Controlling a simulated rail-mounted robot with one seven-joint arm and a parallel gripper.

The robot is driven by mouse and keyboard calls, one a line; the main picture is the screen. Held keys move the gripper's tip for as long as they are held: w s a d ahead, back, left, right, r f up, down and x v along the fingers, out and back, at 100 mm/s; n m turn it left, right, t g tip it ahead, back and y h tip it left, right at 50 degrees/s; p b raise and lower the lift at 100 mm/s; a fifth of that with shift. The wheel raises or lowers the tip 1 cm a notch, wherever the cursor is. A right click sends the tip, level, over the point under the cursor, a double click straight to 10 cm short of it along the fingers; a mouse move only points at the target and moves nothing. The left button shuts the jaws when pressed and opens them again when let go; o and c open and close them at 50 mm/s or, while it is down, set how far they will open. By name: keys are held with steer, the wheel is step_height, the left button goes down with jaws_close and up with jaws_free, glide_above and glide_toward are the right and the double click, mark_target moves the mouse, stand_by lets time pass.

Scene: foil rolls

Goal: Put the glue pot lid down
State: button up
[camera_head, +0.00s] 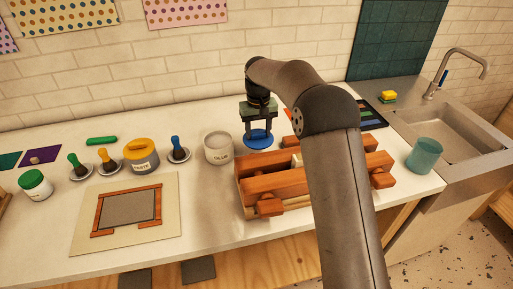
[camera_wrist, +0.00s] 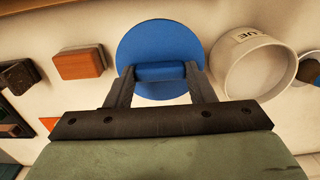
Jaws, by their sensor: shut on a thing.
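The blue glue pot lid (camera_head: 258,138) is held by my gripper (camera_head: 257,127) above the back of the counter. In the wrist view the round blue lid (camera_wrist: 160,42) has its bar-shaped handle between the two fingers of my gripper (camera_wrist: 160,72). The glue pot (camera_head: 218,148) is a white, open cylinder just left of the lid, with lettering on its front. The pot also shows in the wrist view (camera_wrist: 270,75), at the right, apart from the lid. The exact height of the lid over the counter is hard to tell.
A teal cup (camera_head: 424,155) stands by the sink (camera_head: 455,135).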

mark_target(258, 139)
steer(key=shift+f+p, duration=0.55)
steer(key=shift+f, duration=2.65)
steer(key=shift+f, duration=0.1)
steer(key=o, duration=1)
steer(key=shift+c, duration=0.2)
step_height(258, 139, up, 12)
steer(key=shift+r+b, duration=0.2)
steer(key=shift+b, duration=0.6)
